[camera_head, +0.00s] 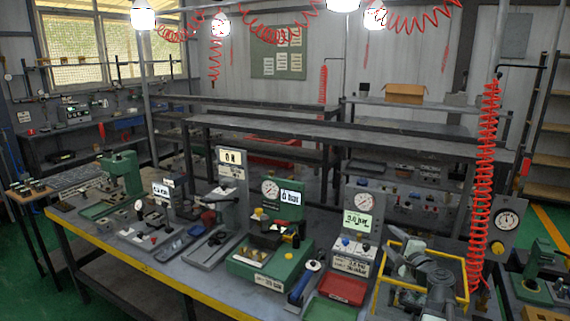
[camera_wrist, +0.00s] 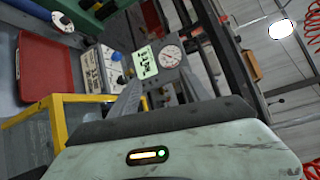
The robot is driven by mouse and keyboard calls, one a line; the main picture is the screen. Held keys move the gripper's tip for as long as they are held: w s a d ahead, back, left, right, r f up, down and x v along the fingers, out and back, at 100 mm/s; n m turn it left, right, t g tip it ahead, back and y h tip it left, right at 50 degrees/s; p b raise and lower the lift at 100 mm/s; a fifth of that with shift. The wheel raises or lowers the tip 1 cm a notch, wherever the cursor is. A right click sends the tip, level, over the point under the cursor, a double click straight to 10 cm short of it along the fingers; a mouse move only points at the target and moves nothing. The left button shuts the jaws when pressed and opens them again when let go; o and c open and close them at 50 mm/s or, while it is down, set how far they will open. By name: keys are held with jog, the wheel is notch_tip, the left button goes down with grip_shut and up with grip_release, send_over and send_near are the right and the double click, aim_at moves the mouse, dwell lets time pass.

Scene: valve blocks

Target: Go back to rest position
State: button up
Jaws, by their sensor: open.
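My gripper (camera_head: 404,256) is at the lower right in the head view, over the area of a yellow frame (camera_head: 463,284) on the bench. In the wrist view my gripper (camera_wrist: 163,84) shows two grey fingers spread apart, with nothing seen between them up close. A gauge panel with a green display (camera_head: 358,222) stands behind and left of my gripper. It also shows in the wrist view (camera_wrist: 157,62), beyond the fingers. The pale casing of my own arm fills the lower part of the wrist view.
A red tray (camera_head: 343,288) and a green gauge block (camera_head: 272,262) sit left of my gripper. A coiled red hose (camera_head: 485,170) hangs at the right near a round gauge (camera_head: 507,219). The yellow bench edge (camera_head: 130,262) runs along the front left.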

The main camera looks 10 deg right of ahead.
jog(key=a+f+n+g+y, duration=0.2)
jog(key=a+f+n+g, duration=0.15)
jog(key=a, duration=0.75)
jog(key=a+f+n+g+y+b, duration=0.15)
jog(key=a+f+n, duration=0.35)
jog(key=a, duration=0.7)
jog(key=a+f+n+g+y, duration=0.3)
jog(key=a+f+n, duration=0.1)
jog(key=a, duration=0.7)
jog(key=s+a+f+n+g+h, duration=0.2)
jog(key=s+a+f+n+g, duration=0.25)
jog(key=s+a+f, duration=0.2)
jog(key=s+d+f+n+g+h, duration=0.3)
jog(key=s+d+g+h, duration=0.1)
jog(key=s+d, duration=0.4)
jog(key=shift+d+f+h, duration=0.35)
jog(key=shift+d, duration=0.3)
